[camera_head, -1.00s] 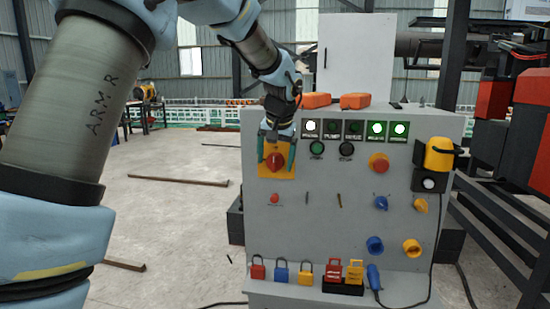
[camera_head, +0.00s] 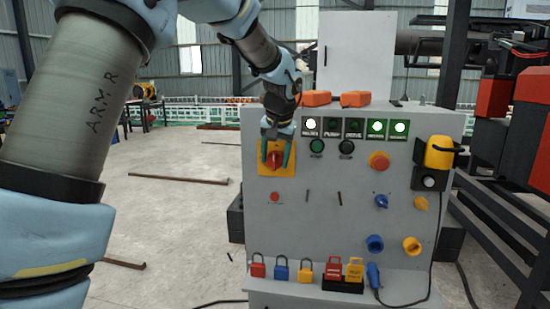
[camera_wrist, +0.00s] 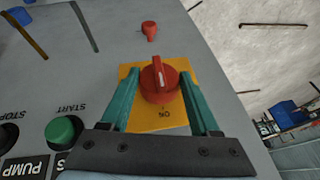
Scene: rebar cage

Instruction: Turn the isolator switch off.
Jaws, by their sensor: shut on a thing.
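The isolator switch is a red rotary knob (camera_head: 275,160) on a yellow plate (camera_head: 265,172) at the upper left of the grey panel. In the wrist view the red knob (camera_wrist: 158,84) has a raised grip bar with a white mark, pointing up in the picture. An upside-down "ON" label shows on the yellow plate (camera_wrist: 165,124) below it. My gripper (camera_head: 276,162) comes from above, with its green fingers either side of the knob. In the wrist view my gripper (camera_wrist: 159,76) is shut on the knob; exact contact points are hard to see.
Lit and dark indicator lamps (camera_head: 354,129) and push buttons sit right of the switch. Coloured padlocks and tags (camera_head: 305,270) line the lower ledge. Orange boxes (camera_head: 316,98) lie on top, near my wrist.

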